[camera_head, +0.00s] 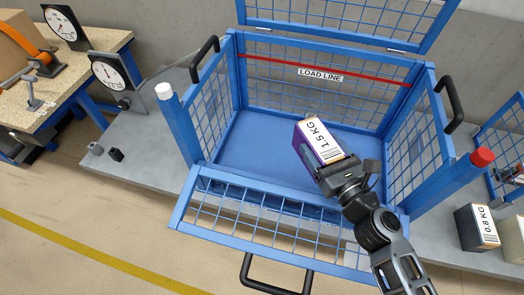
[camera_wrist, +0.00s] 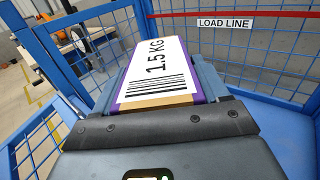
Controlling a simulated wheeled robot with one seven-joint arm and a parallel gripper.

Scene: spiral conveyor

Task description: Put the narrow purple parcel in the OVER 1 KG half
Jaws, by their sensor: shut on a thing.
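The narrow purple parcel (camera_head: 306,150) carries a white label reading 1.5 KG. My gripper (camera_head: 335,168) is shut on it and holds it over the opening of a blue wire cage (camera_head: 240,165), above the folded-down front flap. In the wrist view the parcel (camera_wrist: 203,97) points away from my gripper (camera_wrist: 160,110), label up, with a barcode at its near end. The cage shows a red line and a LOAD LINE sign (camera_head: 320,75) on its back mesh. No OVER 1 KG marking is readable in either view.
The cage floor (camera_head: 260,140) looks bare where visible. A white-capped post (camera_head: 163,90) and a red-capped post (camera_head: 482,157) flank the cage. A dark 0.8 KG box (camera_head: 475,228) stands at the right. A workbench with dials (camera_head: 108,72) is at the left.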

